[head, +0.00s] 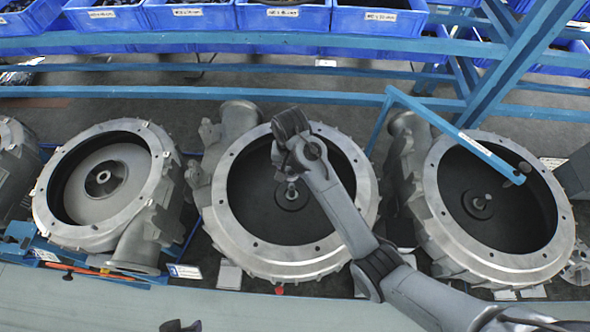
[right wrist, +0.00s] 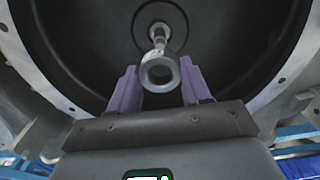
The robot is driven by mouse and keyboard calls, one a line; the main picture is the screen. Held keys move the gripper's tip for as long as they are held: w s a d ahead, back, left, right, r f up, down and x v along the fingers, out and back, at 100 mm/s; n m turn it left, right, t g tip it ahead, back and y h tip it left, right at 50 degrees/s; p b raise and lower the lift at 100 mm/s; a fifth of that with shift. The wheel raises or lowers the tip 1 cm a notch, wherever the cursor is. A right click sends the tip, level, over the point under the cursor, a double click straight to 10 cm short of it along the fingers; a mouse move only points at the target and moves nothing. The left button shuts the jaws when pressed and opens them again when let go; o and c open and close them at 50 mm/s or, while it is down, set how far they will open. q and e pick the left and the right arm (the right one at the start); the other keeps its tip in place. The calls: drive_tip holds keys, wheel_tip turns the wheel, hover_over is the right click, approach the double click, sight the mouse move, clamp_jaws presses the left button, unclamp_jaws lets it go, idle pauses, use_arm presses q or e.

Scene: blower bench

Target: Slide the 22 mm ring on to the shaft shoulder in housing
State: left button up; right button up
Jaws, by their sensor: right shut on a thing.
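In the right wrist view my right gripper (right wrist: 160,78) has its two purple fingers on either side of a grey metal ring (right wrist: 160,89) and is shut on it. The ring's hole faces the camera. The shaft (right wrist: 158,35) stands out from the dark floor of the housing, just beyond the ring. The ring overlaps the shaft's near end in this view, so I cannot tell whether it is around it. In the head view my right gripper (head: 291,178) is inside the middle housing (head: 222,240). A dark tip at the bottom edge may be my left gripper (head: 180,326).
A similar housing (head: 447,225) stands at the right, with a blue bar (head: 455,136) across its upper part. Another housing (head: 50,215) stands at the left. Blue bins (head: 380,22) line the rack behind. The bench front (head: 250,312) is mostly clear.

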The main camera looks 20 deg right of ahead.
sight(292, 184)
idle(0.3)
drive_tip(key=shift+f, duration=0.75)
drive_tip(key=shift+f+b, duration=0.35)
drive_tip(key=shift+f, duration=1.35)
drive_tip(key=shift+f, duration=0.95)
drive_tip(key=shift+f+b, duration=0.6)
drive_tip(key=shift+f, duration=0.55)
drive_tip(key=shift+f, duration=0.6)
drive_tip(key=shift+f+b, duration=0.6)
drive_tip(key=shift+f, duration=0.55)
drive_tip(key=shift+f, duration=0.25)
